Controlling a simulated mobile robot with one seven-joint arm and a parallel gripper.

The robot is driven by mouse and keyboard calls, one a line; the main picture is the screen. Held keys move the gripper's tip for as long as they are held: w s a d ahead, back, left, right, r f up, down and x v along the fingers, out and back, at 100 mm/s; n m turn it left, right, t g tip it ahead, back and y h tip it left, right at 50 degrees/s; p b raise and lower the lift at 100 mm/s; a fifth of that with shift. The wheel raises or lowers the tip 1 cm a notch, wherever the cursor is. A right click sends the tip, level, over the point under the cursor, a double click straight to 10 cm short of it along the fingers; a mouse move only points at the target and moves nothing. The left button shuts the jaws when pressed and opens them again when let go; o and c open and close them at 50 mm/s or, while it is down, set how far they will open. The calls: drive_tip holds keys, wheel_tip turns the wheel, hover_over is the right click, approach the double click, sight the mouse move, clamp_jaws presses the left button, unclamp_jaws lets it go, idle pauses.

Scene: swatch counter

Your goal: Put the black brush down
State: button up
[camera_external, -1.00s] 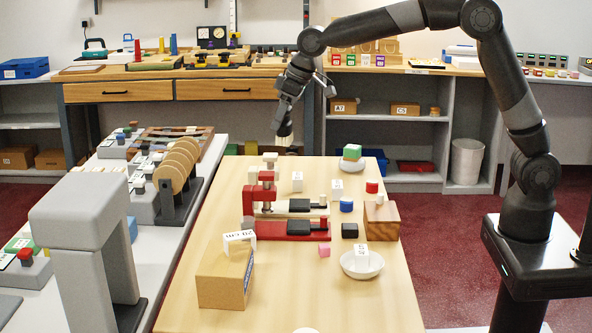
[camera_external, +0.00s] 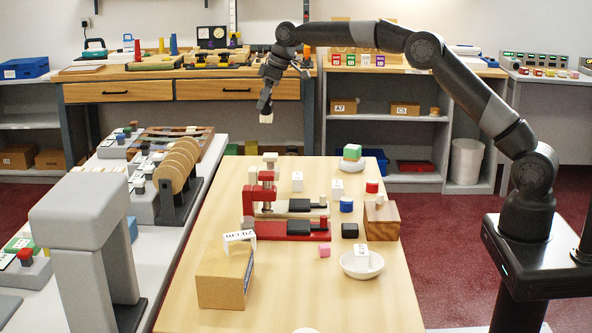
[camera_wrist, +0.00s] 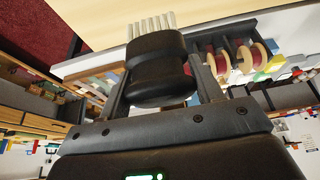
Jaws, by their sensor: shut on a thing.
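My gripper (camera_external: 266,108) is shut on the black brush (camera_wrist: 158,68). In the wrist view the brush sits between the two fingers, its rounded black body toward me and its pale bristles pointing away at the top. In the external view the gripper hangs in the air above the far end of the wooden table (camera_external: 310,300). The pale bristles show small below the fingertips; the black body blends with the dark gripper there.
A red clamp-like stand (camera_external: 266,195) stands mid-table, with several small blocks to its right. A white bowl (camera_external: 362,265) and a cardboard box (camera_external: 222,278) are nearer. A rack of round discs (camera_external: 178,175) stands on the left counter. The front middle of the table is clear.

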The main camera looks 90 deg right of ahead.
wheel_tip(320, 180, down, 10)
drive_tip(key=shift+w+a+f, duration=1.35)
drive_tip(key=shift+w+f, duration=0.1)
drive_tip(key=shift+f, duration=0.35)
drive_tip(key=shift+w+a+f, duration=1.35)
drive_tip(key=shift+w+f, duration=0.1)
drive_tip(key=shift+f, duration=0.35)
drive_tip(key=shift+w+a+f, duration=1.35)
drive_tip(key=shift+w+f, duration=0.1)
drive_tip(key=shift+f, duration=0.35)
drive_tip(key=shift+f, duration=0.15)
drive_tip(key=o, duration=1)
drive_tip(key=shift+c, duration=0.2)
